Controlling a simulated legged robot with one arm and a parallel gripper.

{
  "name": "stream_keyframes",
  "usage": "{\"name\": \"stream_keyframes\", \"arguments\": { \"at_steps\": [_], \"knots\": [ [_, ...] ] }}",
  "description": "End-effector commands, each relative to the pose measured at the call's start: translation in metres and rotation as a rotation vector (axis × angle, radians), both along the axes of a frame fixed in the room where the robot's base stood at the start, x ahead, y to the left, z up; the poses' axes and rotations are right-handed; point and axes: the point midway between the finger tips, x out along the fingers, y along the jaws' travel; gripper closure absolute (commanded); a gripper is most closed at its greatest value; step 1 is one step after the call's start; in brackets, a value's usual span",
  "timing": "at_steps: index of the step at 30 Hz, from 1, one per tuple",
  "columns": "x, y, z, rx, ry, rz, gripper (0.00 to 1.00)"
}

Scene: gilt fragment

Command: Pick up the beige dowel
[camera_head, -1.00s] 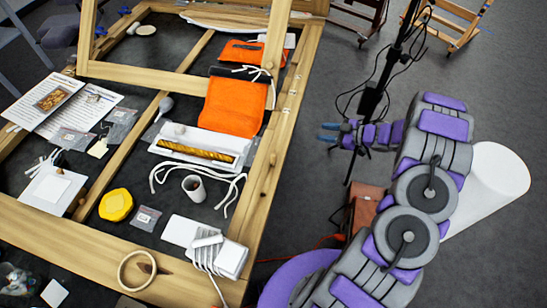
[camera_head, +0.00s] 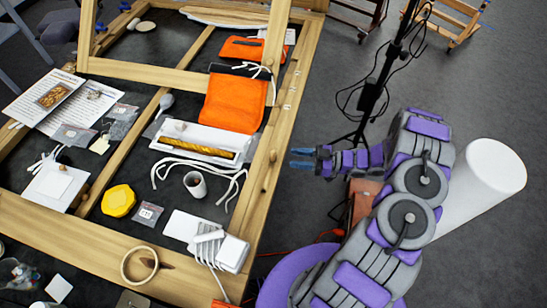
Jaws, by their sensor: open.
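A small beige, peg-like piece (camera_head: 273,156) shows on the right rail of the wooden frame. It may be the beige dowel, but it is too small to be sure. My gripper (camera_head: 303,157) has blue fingertips that point left, with a gap between them. It is open and empty, to the right of the peg and apart from it in the picture. My arm reaches up from the bottom right. How high the gripper is above the rail is hard to tell.
The wooden frame (camera_head: 262,190) surrounds a dark work surface. A black stand (camera_head: 372,96) with cables is behind my gripper.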

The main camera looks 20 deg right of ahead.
Motion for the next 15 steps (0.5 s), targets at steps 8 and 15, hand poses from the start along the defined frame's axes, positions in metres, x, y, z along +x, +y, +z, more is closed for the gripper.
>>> {"name": "stream_keyframes", "arguments": {
  "at_steps": [8,15],
  "knots": [
    [0.012,0.030,-0.001,0.000,-0.001,0.002,0.58],
    [0.016,0.043,-0.001,0.001,0.000,0.002,0.58]
  ]
}}
